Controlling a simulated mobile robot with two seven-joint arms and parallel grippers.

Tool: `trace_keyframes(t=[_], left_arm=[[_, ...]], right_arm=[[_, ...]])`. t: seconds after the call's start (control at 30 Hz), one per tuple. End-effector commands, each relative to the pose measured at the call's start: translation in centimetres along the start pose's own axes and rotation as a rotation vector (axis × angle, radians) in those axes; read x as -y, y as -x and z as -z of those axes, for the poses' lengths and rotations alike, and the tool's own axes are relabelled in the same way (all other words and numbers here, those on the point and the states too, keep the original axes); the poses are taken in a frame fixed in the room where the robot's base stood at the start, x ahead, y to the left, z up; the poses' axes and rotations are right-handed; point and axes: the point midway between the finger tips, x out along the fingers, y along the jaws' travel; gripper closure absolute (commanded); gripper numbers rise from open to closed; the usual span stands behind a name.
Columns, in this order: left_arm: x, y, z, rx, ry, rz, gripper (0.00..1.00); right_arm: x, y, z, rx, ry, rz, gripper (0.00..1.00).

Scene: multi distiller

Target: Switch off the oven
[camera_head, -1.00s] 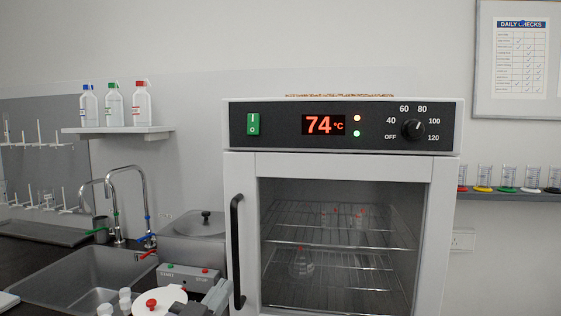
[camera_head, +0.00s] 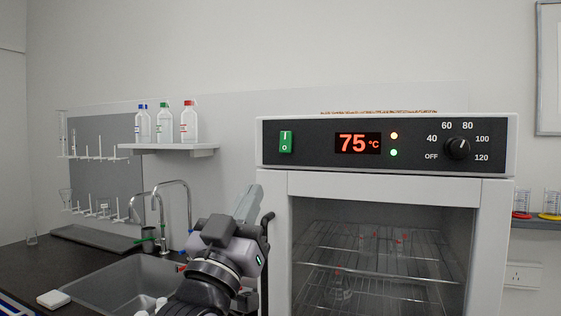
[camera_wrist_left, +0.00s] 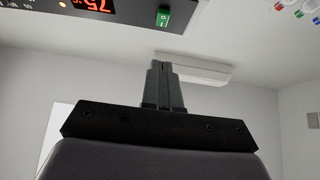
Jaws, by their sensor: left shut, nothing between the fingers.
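The oven (camera_head: 300,187) stands at the right in the head view, its door shut. Its black panel carries a green rocker switch (camera_head: 286,142) at the left, a red display (camera_head: 358,143) reading 75 °C, an orange and a green light, both lit, and a black knob (camera_head: 457,148). My left gripper (camera_head: 249,203) is shut and empty, pointing up, in front of the oven's left edge, below and left of the switch. In the left wrist view, my fingers (camera_wrist_left: 161,68) are together, and the green switch (camera_wrist_left: 164,17) shows at the top edge. My right gripper is not in view.
A sink (camera_head: 125,283) with taps is at the lower left. A shelf (camera_head: 168,149) with several bottles is left of the oven. The black door handle (camera_head: 266,250) is beside my left arm. The space in front of the panel is clear.

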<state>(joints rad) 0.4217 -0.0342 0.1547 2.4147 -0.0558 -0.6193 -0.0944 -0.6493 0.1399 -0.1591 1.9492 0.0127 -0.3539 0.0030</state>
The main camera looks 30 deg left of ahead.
Motion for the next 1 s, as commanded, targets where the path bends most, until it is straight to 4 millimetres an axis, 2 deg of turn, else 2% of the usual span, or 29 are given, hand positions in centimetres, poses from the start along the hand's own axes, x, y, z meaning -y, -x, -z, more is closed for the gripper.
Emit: trace_keyframes(t=[0.17, 0.63, 0.8, 1.0], left_arm=[[0.0, -1.7, 0.2, -0.001, 0.0, -0.001, 1.0], [0.0, -10.4, 0.3, 0.0, 0.0, 0.0, 1.0], [0.0, -11.7, -1.6, 0.003, 0.001, -0.001, 1.0], [0.0, -12.6, -2.6, 0.001, 0.0, -0.001, 1.0]], right_arm=[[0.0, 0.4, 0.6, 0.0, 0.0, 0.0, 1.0], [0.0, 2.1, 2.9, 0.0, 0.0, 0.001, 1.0], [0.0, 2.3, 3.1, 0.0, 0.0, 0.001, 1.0], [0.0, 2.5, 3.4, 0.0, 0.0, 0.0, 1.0]])
